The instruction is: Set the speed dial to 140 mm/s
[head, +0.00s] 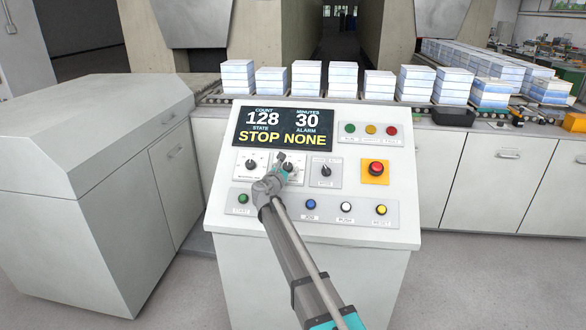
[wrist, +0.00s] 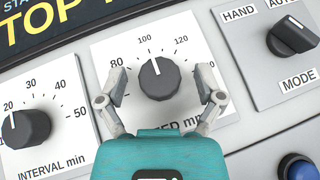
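The speed dial (wrist: 159,78) is a black round knob on a white scale plate in the wrist view. Its white pointer line points up and slightly left, close to the 100 mark. The 80, 100 and 120 marks show; the 140 mark cannot be made out. My gripper (wrist: 161,84) is open, one finger on each side of the knob, with visible gaps and no clear contact. In the head view my gripper (head: 281,163) is at the panel's middle plate and partly covers the dial (head: 289,169).
The interval dial (wrist: 26,128) is left of the speed dial and the mode switch (wrist: 292,36) is right. The display (head: 290,127) reads 128, 30, STOP, NONE. A red emergency button (head: 376,168) and several coloured buttons sit around on the sloped panel.

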